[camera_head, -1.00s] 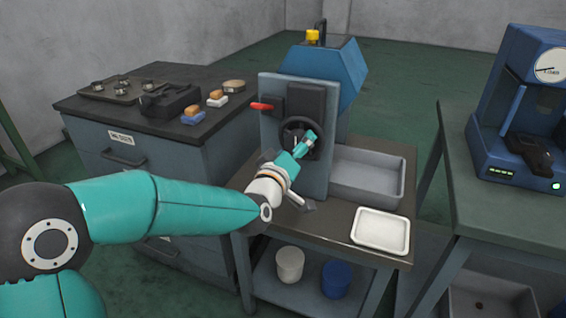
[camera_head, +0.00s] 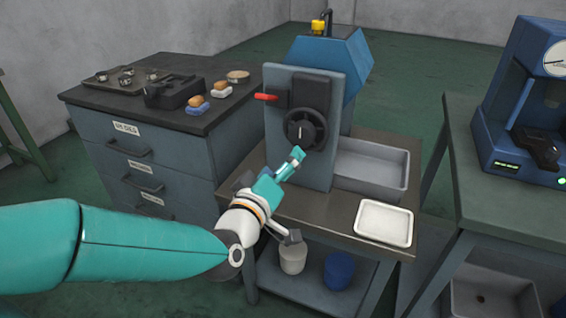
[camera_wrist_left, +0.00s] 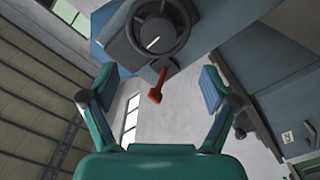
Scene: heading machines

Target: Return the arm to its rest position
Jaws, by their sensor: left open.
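My left arm reaches in from the left in the head view. My left gripper (camera_head: 296,196) is open and empty, in front of the blue machine's (camera_head: 312,85) front panel, below and apart from its black handwheel (camera_head: 306,129). In the left wrist view the two fingers of my left gripper (camera_wrist_left: 160,90) stand wide apart with nothing between them. The handwheel (camera_wrist_left: 161,30) and the red lever (camera_wrist_left: 157,88) show beyond the fingers. The red lever (camera_head: 265,97) also shows at the panel's left side in the head view. My right gripper is not in view.
The machine stands on a metal bench with a grey bin (camera_head: 370,168) and a white tray (camera_head: 384,222). A drawer cabinet (camera_head: 150,165) with small items stands left. Another table (camera_head: 505,215) with a blue device (camera_head: 530,110) stands right. Two buckets sit on the lower shelf.

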